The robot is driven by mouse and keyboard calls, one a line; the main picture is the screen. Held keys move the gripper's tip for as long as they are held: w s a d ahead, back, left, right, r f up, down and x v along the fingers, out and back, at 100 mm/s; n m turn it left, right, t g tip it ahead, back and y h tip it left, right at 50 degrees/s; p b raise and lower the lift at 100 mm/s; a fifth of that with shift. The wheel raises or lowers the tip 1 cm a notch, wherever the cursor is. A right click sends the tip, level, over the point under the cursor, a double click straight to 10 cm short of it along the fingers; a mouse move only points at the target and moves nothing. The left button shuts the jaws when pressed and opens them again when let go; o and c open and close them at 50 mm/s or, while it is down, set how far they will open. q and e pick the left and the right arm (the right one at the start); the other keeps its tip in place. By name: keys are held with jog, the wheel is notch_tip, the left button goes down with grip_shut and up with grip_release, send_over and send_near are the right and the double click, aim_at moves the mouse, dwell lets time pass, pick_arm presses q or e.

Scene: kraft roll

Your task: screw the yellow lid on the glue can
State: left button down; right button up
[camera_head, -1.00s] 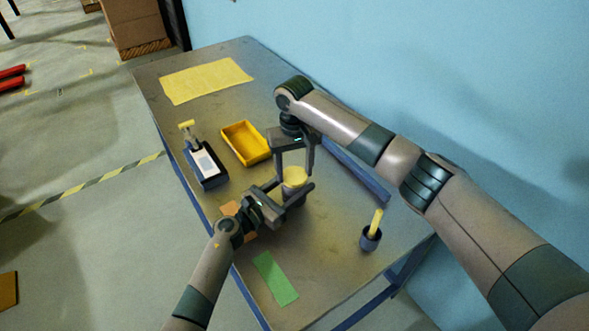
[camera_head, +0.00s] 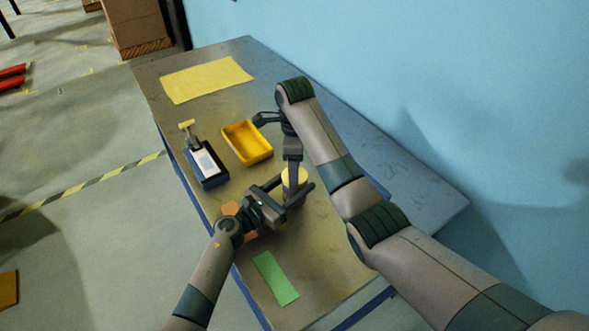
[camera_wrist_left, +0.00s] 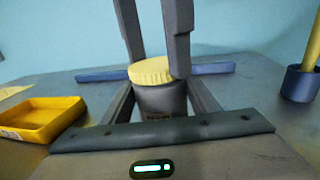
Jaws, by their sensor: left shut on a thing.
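The grey glue can (camera_wrist_left: 160,102) stands upright between the fingers of my left gripper (camera_head: 291,197), which is shut on it. The yellow lid (camera_wrist_left: 150,71) sits on top of the can and looks level. It also shows in the head view (camera_head: 300,175), partly covered by a finger. My right gripper (camera_wrist_left: 157,68) points down from above, one finger at the lid's near right side and the other at its far left. Whether those fingers press on the lid I cannot tell. The can's lower part is hidden by my left gripper.
A yellow tray (camera_head: 247,155) and a blue holder (camera_head: 212,181) with a pale-handled tool lie left of the grippers. A green strip (camera_head: 275,278) lies in front, a yellow sheet (camera_head: 207,79) behind. A blue cup (camera_wrist_left: 301,84) holds a yellow stick. A blue bar (camera_wrist_left: 105,74) lies behind.

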jog(key=m, duration=0.4)
jog(key=shift+a+r, duration=0.1)
jog(key=shift+a, duration=0.05)
jog(key=m, duration=0.3)
jog(key=o, duration=1)
jog(key=shift+d, duration=0.2)
jog(key=shift+w, duration=0.1)
jog(key=shift+c, duration=0.4)
